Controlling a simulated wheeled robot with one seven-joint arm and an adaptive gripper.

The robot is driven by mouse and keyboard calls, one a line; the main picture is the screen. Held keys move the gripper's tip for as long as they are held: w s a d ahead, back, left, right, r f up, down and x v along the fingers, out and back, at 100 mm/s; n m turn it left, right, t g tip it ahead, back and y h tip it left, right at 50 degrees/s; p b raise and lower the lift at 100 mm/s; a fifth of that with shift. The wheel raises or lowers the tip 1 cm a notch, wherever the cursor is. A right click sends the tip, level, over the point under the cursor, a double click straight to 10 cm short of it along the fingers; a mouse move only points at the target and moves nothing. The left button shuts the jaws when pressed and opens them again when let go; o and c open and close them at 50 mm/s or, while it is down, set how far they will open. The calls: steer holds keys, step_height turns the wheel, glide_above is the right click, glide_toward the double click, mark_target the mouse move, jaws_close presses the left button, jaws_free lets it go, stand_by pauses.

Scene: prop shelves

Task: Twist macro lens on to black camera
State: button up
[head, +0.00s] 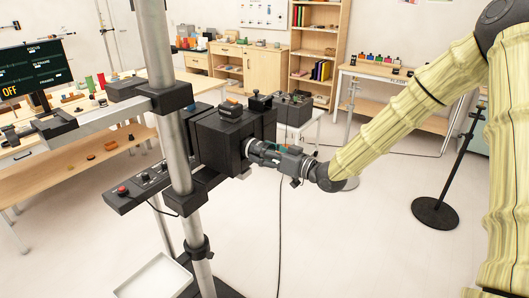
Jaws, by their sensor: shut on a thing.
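The black camera (213,147) is a boxy body mounted on a metal column stand, with its front facing right. My gripper (264,153) reaches in from the right and is shut around a dark cylindrical piece, which looks like the macro lens (253,148). The lens is level and sits at the camera's front face. At this size I cannot tell whether it touches the mount or is seated. The fingers hide most of the lens.
The column (176,140) stands just left of the camera. A panel with a red button (123,190) juts out low left. A white tray (155,277) lies below. A black pole stand (435,212) is at right. Open floor (340,245) lies below my arm.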

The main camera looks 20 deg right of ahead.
steer(key=shift+r, duration=0.1)
steer(key=shift+m+p, duration=0.5)
steer(key=shift+m, duration=0.1)
steer(key=shift+m+p, duration=0.45)
steer(key=shift+m, duration=0.45)
steer(key=shift+m+p, duration=0.75)
steer(key=shift+m, duration=0.75)
steer(key=shift+w+m+p, duration=0.1)
steer(key=shift+m+p, duration=0.2)
steer(key=shift+m, duration=1.2)
